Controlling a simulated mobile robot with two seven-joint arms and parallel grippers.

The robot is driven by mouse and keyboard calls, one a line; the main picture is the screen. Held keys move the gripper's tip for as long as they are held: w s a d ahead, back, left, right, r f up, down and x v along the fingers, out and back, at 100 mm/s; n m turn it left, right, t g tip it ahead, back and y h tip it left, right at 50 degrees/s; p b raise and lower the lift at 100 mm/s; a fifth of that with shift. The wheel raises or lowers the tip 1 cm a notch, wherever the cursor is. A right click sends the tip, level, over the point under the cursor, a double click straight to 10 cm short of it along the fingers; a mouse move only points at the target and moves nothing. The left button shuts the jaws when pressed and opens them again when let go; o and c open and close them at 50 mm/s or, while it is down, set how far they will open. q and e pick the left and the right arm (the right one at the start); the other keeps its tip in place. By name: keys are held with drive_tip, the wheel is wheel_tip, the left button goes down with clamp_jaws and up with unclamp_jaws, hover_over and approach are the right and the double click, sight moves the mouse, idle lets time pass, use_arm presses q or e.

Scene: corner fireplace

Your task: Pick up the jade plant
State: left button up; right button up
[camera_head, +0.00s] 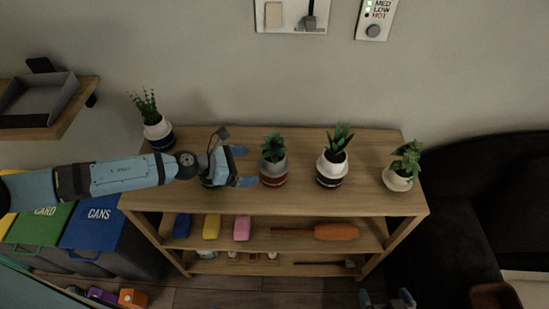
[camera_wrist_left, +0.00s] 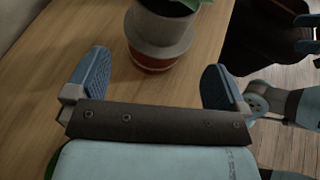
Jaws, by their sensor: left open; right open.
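Several potted plants stand on the wooden shelf top, and I cannot tell for certain which is the jade plant. A green plant in a grey pot with a dark red base (camera_head: 273,174) stands just right of my left gripper (camera_head: 243,166). In the left wrist view this grey-and-red pot (camera_wrist_left: 161,35) is upright, just beyond the open, empty fingers (camera_wrist_left: 155,72), roughly between their lines. A plant with broad, rounded leaves in a white pot (camera_head: 398,179) stands at the right end. My right gripper (camera_head: 388,299) is low at the bottom edge, open, partly cut off.
A spiky plant in a white-and-black pot (camera_head: 332,168) and a leafy one in a white-and-blue pot (camera_head: 157,132) share the shelf top (camera_head: 225,202). Another pot is mostly hidden under my left gripper. Bins (camera_head: 95,230) stand left; a dark sofa (camera_head: 470,200) stands right.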

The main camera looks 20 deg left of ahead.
sight(263, 165)
use_arm(q)
drive_tip(key=p+x, duration=0.1)
drive_tip(key=x, duration=0.5)
drive_tip(key=shift+w+d+f, duration=0.1)
drive_tip(key=shift+w+d, duration=0.15)
drive_tip(key=shift+w, duration=0.05)
drive_tip(key=c, duration=0.4)
